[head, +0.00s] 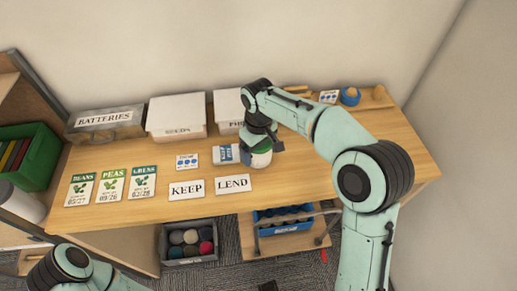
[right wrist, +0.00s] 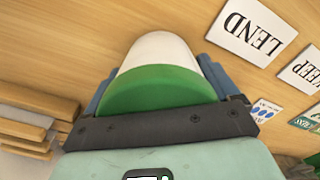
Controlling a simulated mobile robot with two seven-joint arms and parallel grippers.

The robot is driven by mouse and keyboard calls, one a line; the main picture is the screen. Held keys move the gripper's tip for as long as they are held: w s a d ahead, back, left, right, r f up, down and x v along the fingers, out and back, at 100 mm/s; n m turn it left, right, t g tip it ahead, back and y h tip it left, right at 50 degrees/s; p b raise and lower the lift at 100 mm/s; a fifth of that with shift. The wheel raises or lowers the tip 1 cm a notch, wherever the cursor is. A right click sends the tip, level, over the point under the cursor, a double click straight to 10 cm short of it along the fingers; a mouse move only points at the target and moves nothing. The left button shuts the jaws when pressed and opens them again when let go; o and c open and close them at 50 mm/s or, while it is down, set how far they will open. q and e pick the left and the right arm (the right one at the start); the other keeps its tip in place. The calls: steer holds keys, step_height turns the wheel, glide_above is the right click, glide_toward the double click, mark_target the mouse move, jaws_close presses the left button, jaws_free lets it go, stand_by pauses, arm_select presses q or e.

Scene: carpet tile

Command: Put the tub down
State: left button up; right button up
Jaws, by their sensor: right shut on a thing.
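The tub (head: 260,160) is white with a green lid. It is over the middle of the wooden table (head: 310,170), right of the LEND card (head: 232,184). My right gripper (head: 262,146) comes down on it from above and is shut on it. In the right wrist view the tub (right wrist: 155,52) sits between the blue fingers, its green lid toward the palm and its white body toward the wood. I cannot tell whether its base touches the table. Of my left arm only a part shows at the lower left; its gripper is out of view.
A KEEP card (head: 186,190), a blue-and-white packet (head: 225,154) and seed packets (head: 112,185) lie left of the tub. Boxes (head: 177,114) stand along the back, with a BATTERIES bin (head: 104,120). Bare wood lies right of the tub, partly under my arm.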

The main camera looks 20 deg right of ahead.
steer(key=shift+f, duration=0.1)
steer(key=o, duration=1.2)
